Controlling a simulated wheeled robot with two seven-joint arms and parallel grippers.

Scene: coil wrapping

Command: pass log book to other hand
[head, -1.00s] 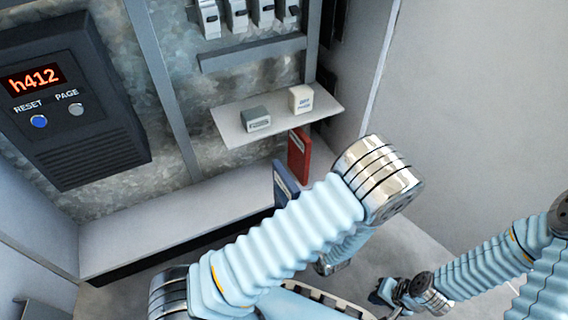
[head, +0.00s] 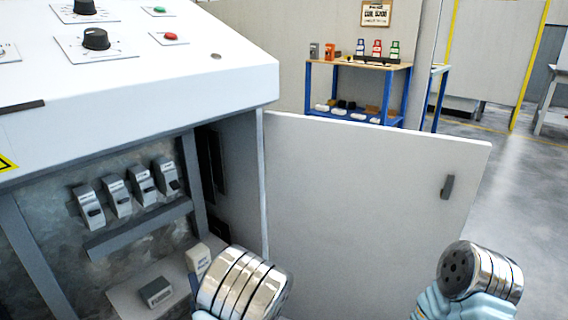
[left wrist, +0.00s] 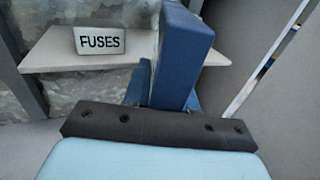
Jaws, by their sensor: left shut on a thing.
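In the left wrist view a blue book (left wrist: 184,52), which I take for the log book, stands up close in front of my left gripper (left wrist: 162,108). The gripper is shut on it; its dark palm bar hides the book's lower end. In the head view my left arm's silver joint hides the left gripper, and only a narrow blue strip (head: 194,284), perhaps the book, shows beside it. My right arm shows only as a silver joint at lower right; its gripper is out of the picture.
A cabinet shelf (head: 125,300) holds a grey fuses box (head: 156,292), also in the left wrist view (left wrist: 99,40), and a white box (head: 199,259). Breakers (head: 118,196) sit above. The open cabinet door (head: 365,190) stands right; a blue workbench (head: 358,66) is far behind.

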